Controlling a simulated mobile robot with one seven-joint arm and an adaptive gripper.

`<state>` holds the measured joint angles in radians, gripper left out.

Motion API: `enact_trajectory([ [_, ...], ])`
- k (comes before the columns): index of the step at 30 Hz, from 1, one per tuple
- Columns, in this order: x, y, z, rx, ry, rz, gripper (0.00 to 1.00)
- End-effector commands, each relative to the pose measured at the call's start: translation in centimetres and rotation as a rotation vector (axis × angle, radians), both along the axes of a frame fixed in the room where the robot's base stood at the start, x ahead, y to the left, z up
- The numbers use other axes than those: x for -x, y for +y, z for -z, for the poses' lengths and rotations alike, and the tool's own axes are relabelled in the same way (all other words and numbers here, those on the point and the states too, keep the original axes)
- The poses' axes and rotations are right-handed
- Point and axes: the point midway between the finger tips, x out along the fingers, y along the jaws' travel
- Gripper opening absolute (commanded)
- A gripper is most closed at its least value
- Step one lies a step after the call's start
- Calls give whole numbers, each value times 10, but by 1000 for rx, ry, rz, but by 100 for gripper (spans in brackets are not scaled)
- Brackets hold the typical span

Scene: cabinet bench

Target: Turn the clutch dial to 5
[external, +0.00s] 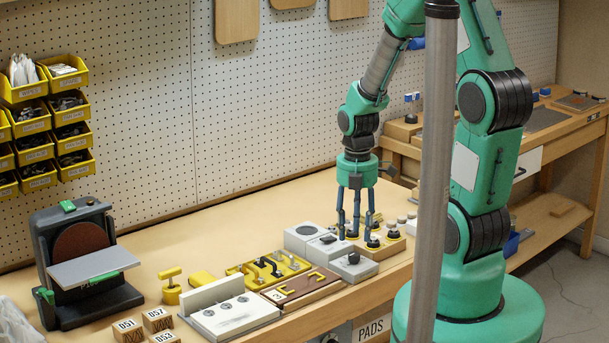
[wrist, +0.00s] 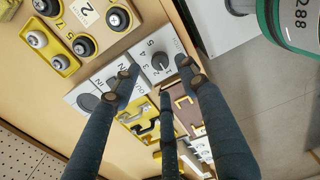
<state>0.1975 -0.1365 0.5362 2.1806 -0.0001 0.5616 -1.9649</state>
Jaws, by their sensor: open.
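The dial (wrist: 159,61) is a dark round knob on a light grey block with the printed numbers 3, 4 and 5 beside it. In the external view a dark knob (external: 353,258) tops a grey block at the bench's front edge. My gripper (external: 354,237) points down above this group of blocks, its three fingers spread and empty. In the wrist view the fingertips of my gripper (wrist: 162,76) frame the dial, apparently apart from it. Where the dial's pointer stands is too small to tell.
A light block with another round dial (wrist: 88,102) lies close by. A brown block (external: 305,288) and a yellow tray (external: 268,270) with metal pieces sit to the left. A wooden block with dark knobs (external: 373,242) stands right.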

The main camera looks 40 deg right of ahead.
Motion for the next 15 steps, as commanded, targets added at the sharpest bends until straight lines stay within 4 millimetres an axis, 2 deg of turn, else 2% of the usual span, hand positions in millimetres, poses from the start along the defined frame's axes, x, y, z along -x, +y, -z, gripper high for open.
enact_trajectory([
  [1,1,0,11,-1,2,0,43],
  [6,1,0,37,-1,2,0,43],
  [15,0,0,62,0,0,0,43],
])
